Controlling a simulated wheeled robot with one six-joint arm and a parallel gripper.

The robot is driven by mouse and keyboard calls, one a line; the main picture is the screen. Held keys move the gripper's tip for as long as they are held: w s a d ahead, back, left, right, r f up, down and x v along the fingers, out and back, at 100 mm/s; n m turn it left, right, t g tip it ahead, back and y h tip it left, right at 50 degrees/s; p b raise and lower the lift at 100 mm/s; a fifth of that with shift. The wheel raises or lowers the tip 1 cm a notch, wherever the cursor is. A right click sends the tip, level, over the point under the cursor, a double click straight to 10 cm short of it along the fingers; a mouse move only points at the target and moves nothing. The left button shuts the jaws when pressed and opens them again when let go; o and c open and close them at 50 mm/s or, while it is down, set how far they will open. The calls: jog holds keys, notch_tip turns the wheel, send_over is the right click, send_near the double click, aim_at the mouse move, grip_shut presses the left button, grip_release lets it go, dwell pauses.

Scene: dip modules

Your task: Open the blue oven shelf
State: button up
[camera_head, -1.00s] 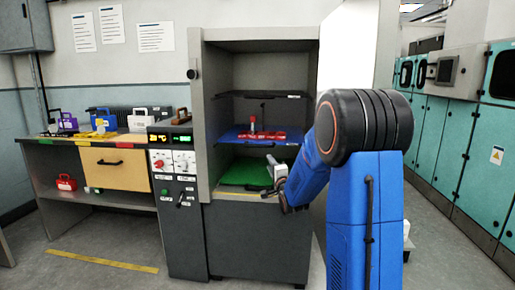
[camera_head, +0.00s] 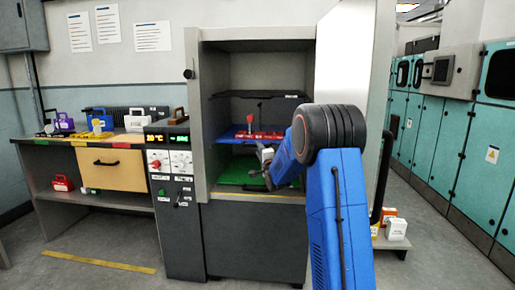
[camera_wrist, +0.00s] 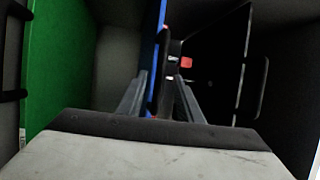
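The blue oven shelf (camera_head: 226,132) sits inside the open oven at middle height, with red items (camera_head: 262,135) on it. In the wrist view, which is turned sideways, the shelf shows as a thin blue edge (camera_wrist: 154,75), with a dark handle-like part beside it. My gripper (camera_wrist: 162,76) is open, its two grey fingers on either side of the blue edge and dark part. I cannot tell whether either finger touches them. In the head view my gripper (camera_head: 268,158) is at the oven mouth, just below the blue shelf's front, partly hidden by my arm.
A green shelf (camera_head: 232,174) lies below and a black shelf (camera_head: 245,95) above, with little height between. The oven's side wall (camera_head: 197,120) and control panel (camera_head: 172,165) stand left. A workbench (camera_head: 60,147) is farther left. Small boxes (camera_head: 396,229) stand right of my arm.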

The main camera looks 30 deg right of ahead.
jog(key=shift+x, duration=1.9)
grip_shut()
